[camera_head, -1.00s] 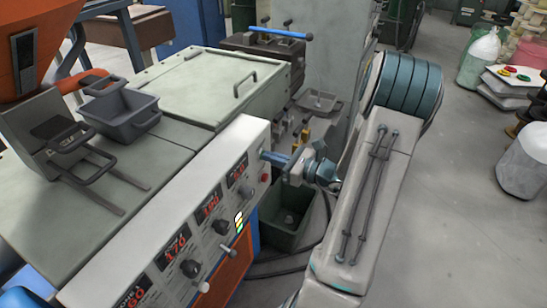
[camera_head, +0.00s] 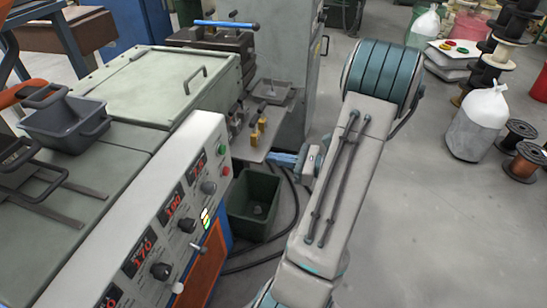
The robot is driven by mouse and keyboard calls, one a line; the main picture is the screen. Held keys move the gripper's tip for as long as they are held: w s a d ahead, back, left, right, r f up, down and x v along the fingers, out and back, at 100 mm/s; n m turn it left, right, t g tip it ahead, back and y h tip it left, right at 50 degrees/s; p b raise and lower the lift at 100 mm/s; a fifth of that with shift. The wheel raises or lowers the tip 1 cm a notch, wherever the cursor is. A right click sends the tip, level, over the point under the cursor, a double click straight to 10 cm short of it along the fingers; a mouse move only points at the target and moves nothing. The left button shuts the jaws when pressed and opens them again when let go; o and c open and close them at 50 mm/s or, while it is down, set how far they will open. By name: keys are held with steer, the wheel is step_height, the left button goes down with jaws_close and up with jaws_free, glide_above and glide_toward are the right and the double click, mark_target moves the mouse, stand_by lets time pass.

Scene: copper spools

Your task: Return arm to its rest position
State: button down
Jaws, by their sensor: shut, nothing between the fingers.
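My arm (camera_head: 345,190) rises from the bottom of the view, with its teal-banded joint at the upper right of the grey link. My gripper (camera_head: 279,158) pokes out to the left from behind that link, pointing toward the machine. It is shut with nothing in it. It is seen above and beyond the dark green bin, to the right of the control panel and clear of its face. Part of the wrist is hidden behind my arm link.
The control panel (camera_head: 165,225) with red displays and knobs fills the lower left. A dark green bin (camera_head: 253,204) stands on the floor beside it. A grey tub (camera_head: 66,122) sits on the machine top. Floor right of my arm is clear.

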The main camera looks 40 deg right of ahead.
steer(key=shift+a, duration=0.1)
stand_by(0.3)
steer(key=s+a+r+n+g+p, duration=0.2)
steer(key=a+r+n+g, duration=0.2)
steer(key=a+n+g, duration=0.45)
steer(key=s+a+r+n+g+p, duration=0.25)
steer(key=a+n+g, duration=0.3)
steer(key=a, duration=0.55)
steer(key=s+a+r+n+t+h+p, duration=0.1)
steer(key=s+a+r+n+h+p, duration=0.1)
steer(key=r+n+h, duration=0.3)
steer(key=s+a+r+n+t+h+p, duration=0.1)
steer(key=r+n+h, duration=0.3)
steer(key=n, duration=0.6)
steer(key=shift+s+a+r+h+p, duration=0.4)
steer(key=shift+a+r+p, duration=0.15)
steer(key=shift+a+p, duration=0.1)
steer(key=shift+d, duration=0.1)
